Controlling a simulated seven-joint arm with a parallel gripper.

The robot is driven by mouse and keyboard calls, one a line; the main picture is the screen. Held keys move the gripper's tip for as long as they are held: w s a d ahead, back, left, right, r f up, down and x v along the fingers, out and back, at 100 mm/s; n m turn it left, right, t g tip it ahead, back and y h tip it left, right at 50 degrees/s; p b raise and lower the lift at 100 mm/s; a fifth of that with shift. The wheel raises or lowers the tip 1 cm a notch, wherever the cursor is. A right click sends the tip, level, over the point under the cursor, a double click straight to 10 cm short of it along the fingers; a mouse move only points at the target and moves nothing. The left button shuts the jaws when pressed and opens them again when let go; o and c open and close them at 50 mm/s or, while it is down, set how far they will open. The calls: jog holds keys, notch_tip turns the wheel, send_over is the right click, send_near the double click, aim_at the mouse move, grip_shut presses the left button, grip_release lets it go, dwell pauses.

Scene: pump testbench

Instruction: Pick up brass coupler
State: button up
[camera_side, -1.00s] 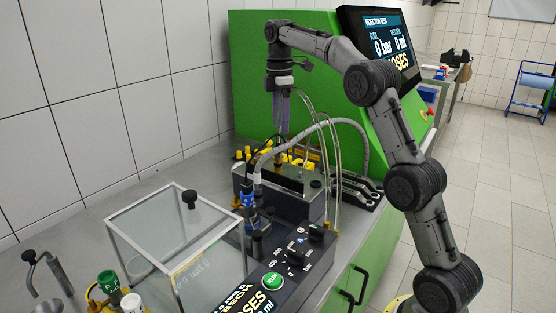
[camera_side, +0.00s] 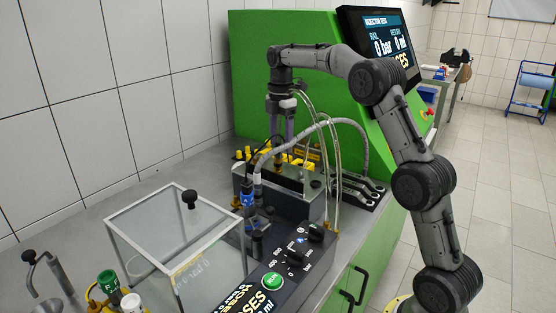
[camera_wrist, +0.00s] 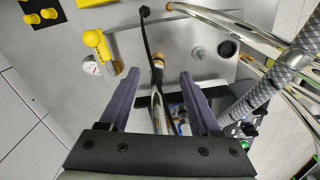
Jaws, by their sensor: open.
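My gripper (camera_wrist: 158,76) is open, its two purple fingers pointing down, and nothing is clamped between them. A brass coupler (camera_wrist: 158,62) shows in the wrist view just beyond the gap between the fingertips, in line with the gap. A dark tube-like part runs from it back toward the gripper base. In the side view my gripper (camera_side: 281,138) hangs above the metal-topped bench unit, near the yellow parts. The brass coupler is too small and covered to make out surely there.
A grey braided hose (camera_side: 345,122) and clear tubes (camera_wrist: 240,30) pass close on the right of my gripper. Yellow fittings (camera_wrist: 95,40) and a small gauge (camera_wrist: 90,67) stand to the left. A glass box (camera_side: 165,230) stands in front; the green machine (camera_side: 250,70) rises behind.

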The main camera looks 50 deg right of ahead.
aim_at(278, 152)
jog(key=shift+w+a+f, duration=0.15)
jog(key=shift+f, duration=1.2)
jog(key=shift+w+a+f, duration=0.1)
jog(key=shift+f, duration=1.2)
grip_shut()
